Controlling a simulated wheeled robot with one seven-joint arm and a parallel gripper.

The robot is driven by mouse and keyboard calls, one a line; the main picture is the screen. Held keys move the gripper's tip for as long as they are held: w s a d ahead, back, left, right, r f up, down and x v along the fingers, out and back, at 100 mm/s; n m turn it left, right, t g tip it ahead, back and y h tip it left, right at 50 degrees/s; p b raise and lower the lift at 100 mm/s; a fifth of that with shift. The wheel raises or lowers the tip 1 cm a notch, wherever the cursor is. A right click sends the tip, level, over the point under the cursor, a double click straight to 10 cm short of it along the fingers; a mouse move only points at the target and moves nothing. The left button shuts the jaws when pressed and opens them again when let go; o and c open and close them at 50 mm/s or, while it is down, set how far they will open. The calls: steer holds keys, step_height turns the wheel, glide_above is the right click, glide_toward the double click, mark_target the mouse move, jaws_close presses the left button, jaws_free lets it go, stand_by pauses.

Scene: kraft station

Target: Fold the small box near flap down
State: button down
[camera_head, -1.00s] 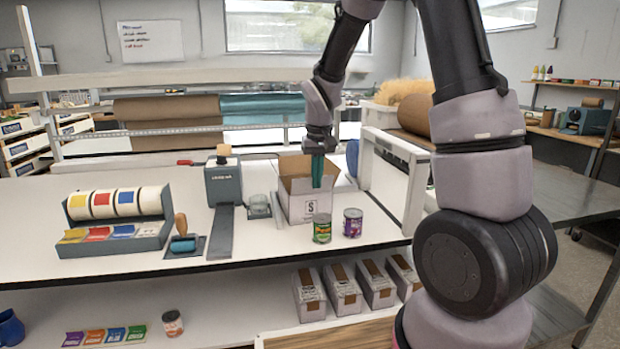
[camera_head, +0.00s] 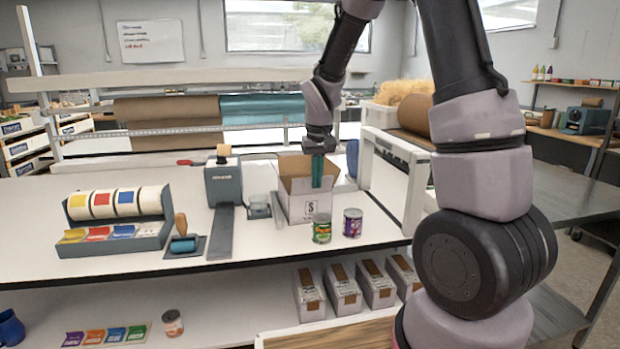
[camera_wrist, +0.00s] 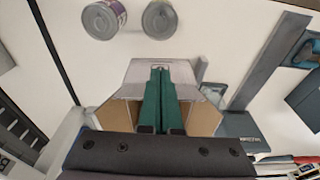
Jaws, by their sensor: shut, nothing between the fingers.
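The small box (camera_head: 297,211) stands open on the white bench, with an S label on its near face and brown inner walls showing. My gripper (camera_head: 318,186) points down at the box opening, its green fingers together and empty. In the wrist view, the closed fingers (camera_wrist: 158,72) reach across the box toward its pale near side (camera_wrist: 138,73), with brown cardboard on both sides. The fingers hide part of the box, and I cannot tell whether they touch it. The near flap's exact angle is unclear.
A green-labelled can (camera_head: 322,229) and a purple-labelled can (camera_head: 353,223) stand just in front of the box. A grey dispenser (camera_head: 224,183) is to the left, and a white frame (camera_head: 412,190) stands close on the right. The front left bench top is partly clear.

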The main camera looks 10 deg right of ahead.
mark_target(311, 192)
stand_by(0.4)
steer(key=shift+w+a+r, duration=0.1)
steer(key=shift+w, duration=1.25)
steer(key=shift+w+a, duration=0.1)
steer(key=shift+w, duration=1.25)
steer(key=shift+w+a+f, duration=0.1)
steer(key=shift+w+f, duration=0.15)
steer(key=shift+w, duration=0.5)
steer(key=shift+w+f, duration=0.25)
steer(key=shift+w, duration=0.45)
steer(key=shift+f, duration=0.1)
